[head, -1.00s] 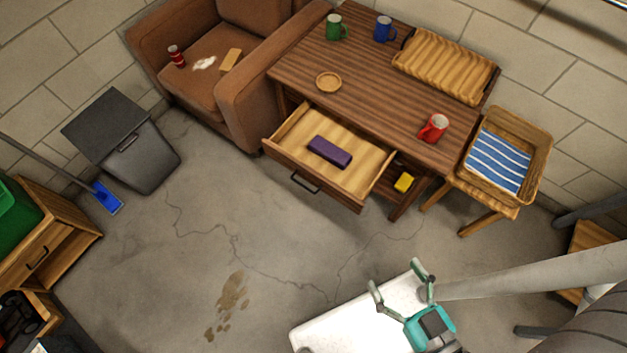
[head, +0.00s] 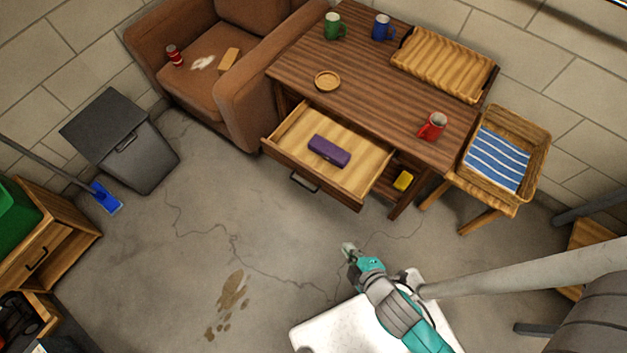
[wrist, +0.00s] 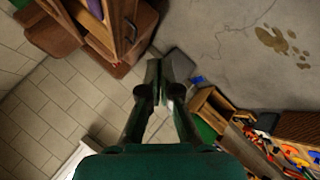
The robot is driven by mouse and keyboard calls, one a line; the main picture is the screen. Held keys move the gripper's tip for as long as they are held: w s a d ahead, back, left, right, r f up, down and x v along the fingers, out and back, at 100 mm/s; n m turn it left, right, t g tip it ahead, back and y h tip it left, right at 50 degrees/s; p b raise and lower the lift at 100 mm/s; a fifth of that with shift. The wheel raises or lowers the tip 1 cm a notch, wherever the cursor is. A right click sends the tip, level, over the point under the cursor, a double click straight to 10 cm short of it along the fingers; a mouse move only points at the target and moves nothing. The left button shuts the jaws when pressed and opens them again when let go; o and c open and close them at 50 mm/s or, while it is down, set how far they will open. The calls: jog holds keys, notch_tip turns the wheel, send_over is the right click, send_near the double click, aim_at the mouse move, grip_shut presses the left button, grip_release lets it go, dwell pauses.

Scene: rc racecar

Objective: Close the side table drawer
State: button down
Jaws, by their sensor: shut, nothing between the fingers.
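The wooden side table (head: 370,95) stands against the back wall in the head view. Its drawer (head: 280,150) is pulled far out toward me, with a dark handle (head: 303,182) on its front. A purple box-shaped item (head: 329,151) lies inside the drawer. My gripper (head: 348,250) is shut and empty, in front of and below the drawer's right side in the picture, apart from it. In the wrist view my gripper's fingers (wrist: 160,85) are together, and part of wooden furniture shows at the upper left.
A brown armchair (head: 230,75) stands close to the table's left. A stool with a wicker basket (head: 540,150) stands at its right. A yellow item (head: 403,180) sits under the tabletop beside the drawer. The floor (head: 250,230) before the drawer is clear.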

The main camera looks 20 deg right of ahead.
jog(key=w+f+n+g+h, duration=0.1)
jog(key=w+f+n, duration=0.2)
jog(key=w, duration=0.2)
jog(key=n+g+h, duration=0.4)
jog(key=n+h, duration=0.3)
jog(key=n, duration=0.2)
send_near(318, 179)
jog(key=x, duration=0.5)
jog(key=shift+s+f, duration=0.1)
jog(key=shift+f, duration=0.05)
jog(key=shift+d, duration=0.4)
jog(key=shift+w, duration=0.25)
